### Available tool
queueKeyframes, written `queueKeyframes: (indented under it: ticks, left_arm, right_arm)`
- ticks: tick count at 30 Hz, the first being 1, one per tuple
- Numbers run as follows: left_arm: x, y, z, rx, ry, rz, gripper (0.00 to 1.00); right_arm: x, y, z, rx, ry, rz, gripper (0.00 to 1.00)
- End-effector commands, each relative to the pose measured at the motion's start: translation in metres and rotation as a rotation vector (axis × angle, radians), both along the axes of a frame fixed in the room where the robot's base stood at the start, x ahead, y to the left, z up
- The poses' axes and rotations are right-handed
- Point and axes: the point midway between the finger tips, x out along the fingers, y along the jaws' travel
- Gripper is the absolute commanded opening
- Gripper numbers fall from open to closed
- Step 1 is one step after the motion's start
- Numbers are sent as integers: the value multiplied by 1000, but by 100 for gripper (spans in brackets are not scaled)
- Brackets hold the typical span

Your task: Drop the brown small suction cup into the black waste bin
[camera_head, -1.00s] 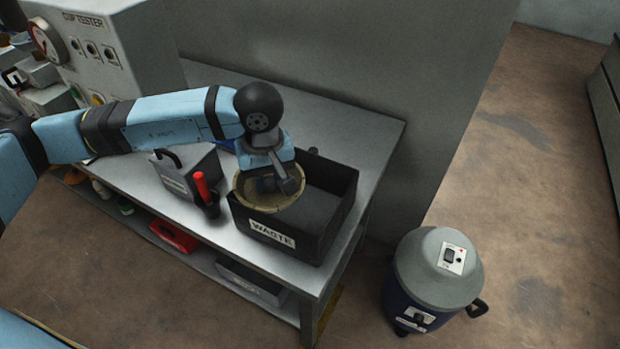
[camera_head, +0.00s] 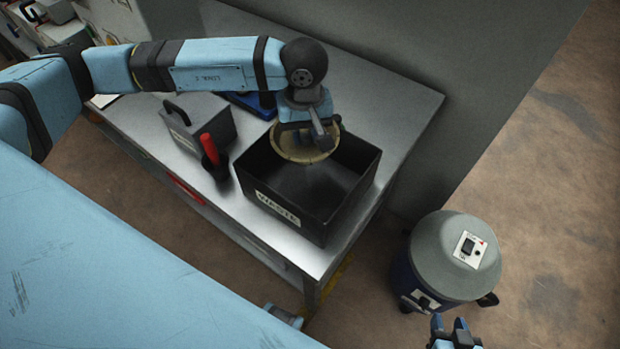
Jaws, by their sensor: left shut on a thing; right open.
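The brown small suction cup (camera_head: 292,152) is round and tan, and shows in the head view over the back part of the black waste bin (camera_head: 285,209). The bin is an open black box labelled "WASTE" on the metal table. My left gripper (camera_head: 308,138) is shut on the suction cup and holds it over the bin's opening, near the back wall. The gripper hides part of the cup. The visible floor of the bin looks empty. My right gripper (camera_head: 455,335) is open and empty at the bottom edge of the view, below the vacuum.
A red-handled tool (camera_head: 210,150) stands just left of the bin. A grey box with a handle (camera_head: 196,128) and a blue item (camera_head: 252,104) are behind it on the table (camera_head: 395,98). A grey-lidded vacuum (camera_head: 440,260) stands on the floor to the right.

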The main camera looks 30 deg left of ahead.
Motion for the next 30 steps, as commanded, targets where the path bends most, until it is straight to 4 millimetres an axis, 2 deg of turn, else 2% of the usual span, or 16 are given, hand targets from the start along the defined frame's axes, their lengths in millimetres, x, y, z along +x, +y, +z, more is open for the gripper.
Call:
queueKeyframes:
  ticks: [4,12,13,16,17,26,30]
  left_arm:
    - [1,0,-12,-1,-2,1,0]
    - [0,0,-14,-1,-2,1,0]
    - [0,0,-14,-1,-2,1,29]
    - [0,0,-14,-1,-2,1,52]
    - [0,0,-14,-1,-2,1,55]
    - [0,0,-12,0,-1,1,55]
    - [1,0,2,-1,-3,0,55]
  right_arm:
    - [3,-1,-2,-1,-4,-2,43]
    - [3,-2,-2,-2,-5,-4,43]
    - [3,-2,-2,-2,-5,-4,43]
    - [3,-2,-2,-2,-5,-4,43]
    - [3,-2,-2,-2,-5,-4,43]
    - [3,-2,-2,-2,-5,-4,43]
    - [3,-2,-5,-2,-6,-3,43]
